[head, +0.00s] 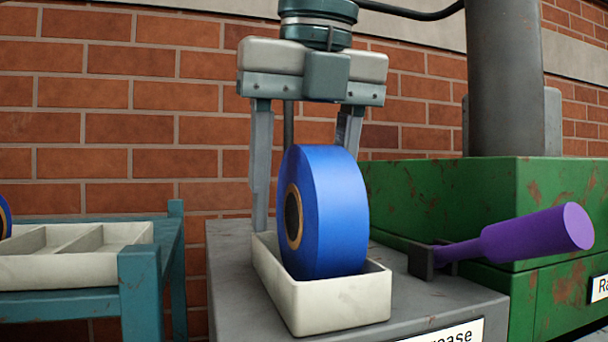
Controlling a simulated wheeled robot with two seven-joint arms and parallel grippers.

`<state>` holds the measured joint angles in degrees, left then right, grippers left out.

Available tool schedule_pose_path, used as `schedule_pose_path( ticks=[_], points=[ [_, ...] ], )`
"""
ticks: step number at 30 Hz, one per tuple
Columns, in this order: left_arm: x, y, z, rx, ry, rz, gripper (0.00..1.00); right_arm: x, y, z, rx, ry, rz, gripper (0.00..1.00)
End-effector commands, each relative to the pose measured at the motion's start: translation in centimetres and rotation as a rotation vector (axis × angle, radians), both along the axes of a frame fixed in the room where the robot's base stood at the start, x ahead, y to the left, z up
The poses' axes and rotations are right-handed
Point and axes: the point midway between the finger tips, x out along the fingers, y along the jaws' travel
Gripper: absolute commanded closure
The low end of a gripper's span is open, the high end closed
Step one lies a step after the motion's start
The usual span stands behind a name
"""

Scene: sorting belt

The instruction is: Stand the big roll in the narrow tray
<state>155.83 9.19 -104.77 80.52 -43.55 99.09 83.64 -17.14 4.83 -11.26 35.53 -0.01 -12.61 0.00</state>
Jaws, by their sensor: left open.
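The big roll (343,222) is blue with a tan core ring around a dark hole. It stands upright on its edge in the narrow tray (337,305), a cream box on a grey stand. My left gripper (306,190) hangs above with its fingers pointing down, one to the left of the roll and one behind it. The fingers look apart, with a gap between the left finger and the roll. The right fingertip is hidden behind the roll. My right gripper is not in view.
A purple-handled tool (520,240) juts out over the right side of the grey stand (435,308). A green rusty cabinet (440,200) stands behind it. At the left, a teal table (140,275) holds a cream divided tray (70,272) and part of another blue roll (4,217).

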Motion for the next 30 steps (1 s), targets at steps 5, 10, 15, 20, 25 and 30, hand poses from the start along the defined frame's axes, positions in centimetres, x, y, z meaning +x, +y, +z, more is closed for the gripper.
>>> schedule_pose_path(
  ticks=[5,10,15,20,25,30],
  points=[
    [0.0,0.0,0.2,0.0,0.0,0.0,0.47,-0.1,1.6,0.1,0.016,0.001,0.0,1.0],
    [-0.1,-0.1,0.8,0.0,-0.001,0.001,0.47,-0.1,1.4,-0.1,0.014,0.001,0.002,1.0],
    [-0.6,-0.3,2.3,-0.001,-0.003,0.0,0.47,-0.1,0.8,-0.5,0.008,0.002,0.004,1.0],
    [-1.3,-0.6,4.5,-0.001,-0.003,0.0,0.47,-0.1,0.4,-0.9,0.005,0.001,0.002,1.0],
    [-2.0,-0.8,7.0,-0.001,-0.001,0.0,0.47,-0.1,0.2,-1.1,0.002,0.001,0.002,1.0],
    [-2.6,-0.9,8.9,0.0,0.0,0.0,0.47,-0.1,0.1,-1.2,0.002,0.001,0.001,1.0]
  ],
)
